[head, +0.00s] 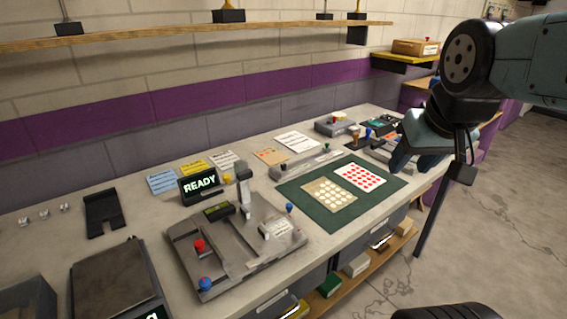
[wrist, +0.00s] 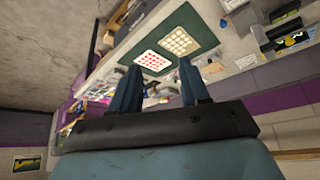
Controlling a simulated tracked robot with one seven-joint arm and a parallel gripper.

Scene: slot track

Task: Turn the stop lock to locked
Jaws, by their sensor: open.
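The slot track device (head: 235,262) is a grey metal plate with grooves on the workbench, left of centre in the head view. A red knob (head: 199,246) and a blue knob (head: 205,284) stand at its left end. Another blue knob (head: 289,208) stands at its right end. I cannot tell which part is the stop lock, or its setting. My gripper (head: 400,160) hangs over the right part of the bench, well away from the device. In the wrist view its two fingers (wrist: 161,82) are apart with nothing between them.
A display (head: 199,184) reading READY stands behind the device. A green mat (head: 318,221) with two dotted cards lies to its right. A dark-topped box (head: 112,278) stands at left. A wooden shelf (head: 190,36) runs along the wall above.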

